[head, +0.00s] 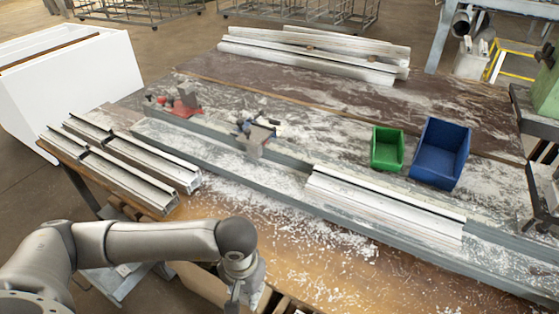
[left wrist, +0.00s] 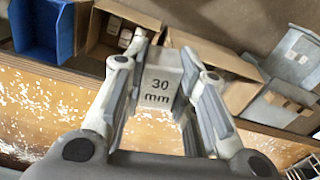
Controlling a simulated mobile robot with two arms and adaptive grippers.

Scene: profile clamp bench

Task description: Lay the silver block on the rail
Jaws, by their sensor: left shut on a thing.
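My left gripper (head: 243,291) hangs at the near edge of the bench in the head view, low in the picture. In the left wrist view its two fingers are shut on the silver block (left wrist: 158,86), which is marked "30 mm". In the head view I cannot make out the block clearly, as the wrist and gripper cover it. The long grey rail (head: 285,192) runs across the bench from upper left to lower right, beyond the gripper and apart from it. My right gripper is in neither view.
A clamp (head: 254,138) and a red tool (head: 184,103) stand by the rail. A white profile (head: 385,206) lies along it at right. Green (head: 387,149) and blue (head: 441,153) bins stand behind. Short profiles (head: 125,178) lie at left. Cardboard boxes (left wrist: 212,60) show below the gripper.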

